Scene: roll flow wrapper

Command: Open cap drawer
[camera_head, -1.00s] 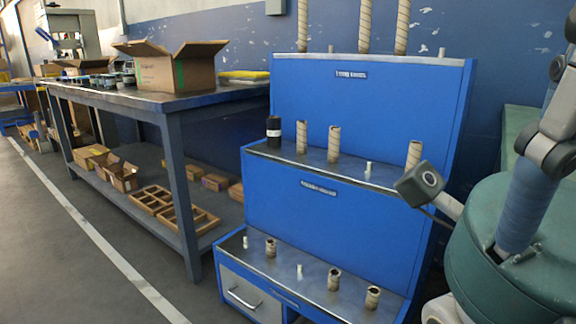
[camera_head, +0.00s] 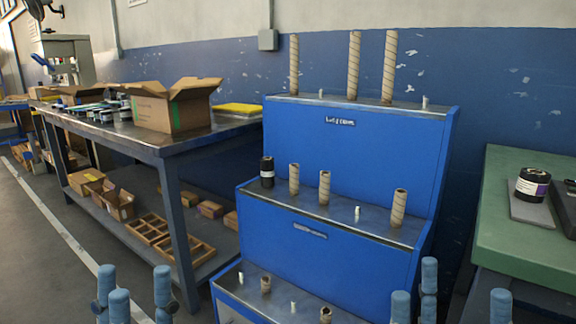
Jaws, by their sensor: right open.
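The blue stepped unit (camera_head: 335,152) stands in the middle of the head view, with three levels of upright cardboard tubes and small white pegs. At its lower left, only the top of a pale drawer front (camera_head: 229,314) shows at the bottom edge of the picture. Its handle is out of view, so I cannot tell how the drawer stands. My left gripper (camera_head: 137,292) is open and empty, left of the unit, fingers pointing up. My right gripper (camera_head: 452,298) is open and empty, in front of the unit's right side.
A metal workbench (camera_head: 150,140) with an open cardboard box (camera_head: 168,108) stands at left. Wooden trays (camera_head: 172,237) lie on its lower shelf. A green table (camera_head: 525,235) at right holds a black jar (camera_head: 532,184). The floor at left is clear.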

